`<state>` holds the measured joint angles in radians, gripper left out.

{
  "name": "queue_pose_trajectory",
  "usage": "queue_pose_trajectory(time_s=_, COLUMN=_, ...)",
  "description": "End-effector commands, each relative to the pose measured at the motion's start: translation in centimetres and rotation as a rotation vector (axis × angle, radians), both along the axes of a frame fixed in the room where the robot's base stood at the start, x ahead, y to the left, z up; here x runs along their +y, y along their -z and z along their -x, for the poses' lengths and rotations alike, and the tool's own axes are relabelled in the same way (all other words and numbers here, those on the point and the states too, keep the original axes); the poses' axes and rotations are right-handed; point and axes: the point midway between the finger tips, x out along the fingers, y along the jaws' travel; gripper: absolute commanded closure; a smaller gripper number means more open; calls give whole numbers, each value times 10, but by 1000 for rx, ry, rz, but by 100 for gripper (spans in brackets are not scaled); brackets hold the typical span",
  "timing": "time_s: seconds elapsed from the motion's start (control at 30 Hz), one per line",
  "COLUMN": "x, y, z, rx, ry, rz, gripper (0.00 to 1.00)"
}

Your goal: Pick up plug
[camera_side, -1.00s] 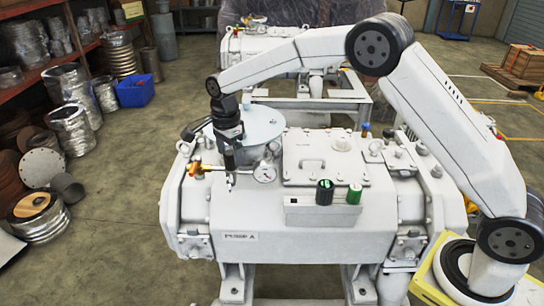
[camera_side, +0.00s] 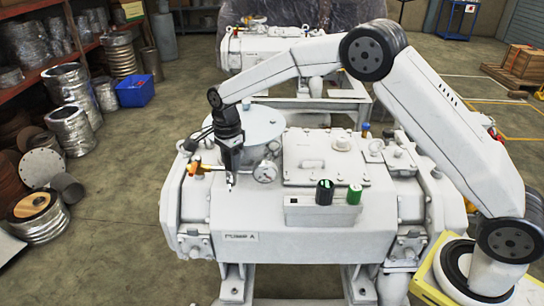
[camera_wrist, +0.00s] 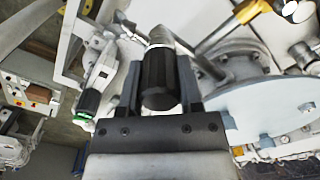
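The plug has a black cylindrical grip (camera_wrist: 160,80) with a grey metal part at its far end in the wrist view. It stands between the two dark fingers of my gripper (camera_wrist: 162,88). The fingers lie along both sides of it, close to it, and look open; contact is not clear. In the side view my gripper (camera_side: 231,163) points down at the left part of the white pump (camera_side: 300,225), beside the orange valve handle. There the fingers mostly hide the plug, and a small pale tip shows below them.
The orange valve handle (camera_side: 197,168) and a round gauge (camera_side: 265,172) are close to my gripper. A round grey vessel (camera_side: 262,122) stands just behind.

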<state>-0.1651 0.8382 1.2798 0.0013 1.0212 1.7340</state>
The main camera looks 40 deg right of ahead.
Motion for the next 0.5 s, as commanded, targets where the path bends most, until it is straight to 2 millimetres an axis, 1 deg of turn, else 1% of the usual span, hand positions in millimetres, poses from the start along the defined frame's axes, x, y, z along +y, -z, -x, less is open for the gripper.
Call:
queue_pose_trajectory(time_s=0.03, x=0, y=0, z=0, rx=0, ry=0, rz=0, gripper=93)
queue_pose_trajectory(time_s=0.07, x=0, y=0, z=0, rx=0, ry=0, rz=0, gripper=100)
queue_pose_trajectory(time_s=0.37, x=0, y=-1, z=0, rx=-1, ry=0, rz=0, gripper=100)
queue_pose_trajectory(time_s=0.5, x=0, y=-4, z=-1, rx=-2, ry=0, rz=0, gripper=100)
